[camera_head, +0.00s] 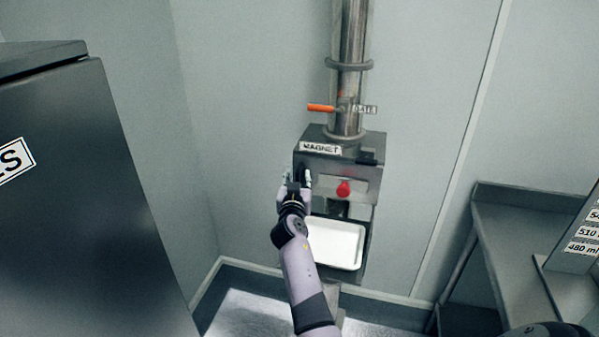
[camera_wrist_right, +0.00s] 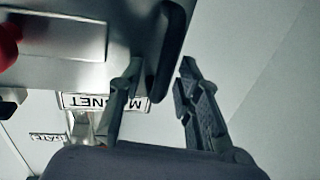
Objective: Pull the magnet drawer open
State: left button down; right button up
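The magnet housing (camera_head: 310,137) is a metal box on a vertical steel pipe, with a MAGNET label (camera_head: 320,149). The drawer front (camera_head: 326,187) carries a red knob (camera_head: 344,189) and looks flush with the box. A dark upright handle (camera_wrist_right: 172,45) shows in the right wrist view at the side of the metal front. My right gripper (camera_head: 298,179) is at the left side of the front. In the wrist view its fingers (camera_wrist_right: 160,75) are apart, with the handle between them; a gap shows beside the right finger. Contact with the left finger is unclear. My left gripper is out of view.
A white tray (camera_head: 336,262) sits under the housing. An orange valve lever (camera_head: 321,108) sticks out from the pipe above. A dark cabinet (camera_head: 90,220) stands at the left and a metal table (camera_head: 530,215) at the right. Bare wall lies either side of the pipe.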

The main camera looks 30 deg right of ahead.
jog(key=shift+s+a+r, duration=0.15)
jog(key=shift+a, duration=0.05)
jog(key=shift+d, duration=0.1)
grip_shut()
dwell(0.6)
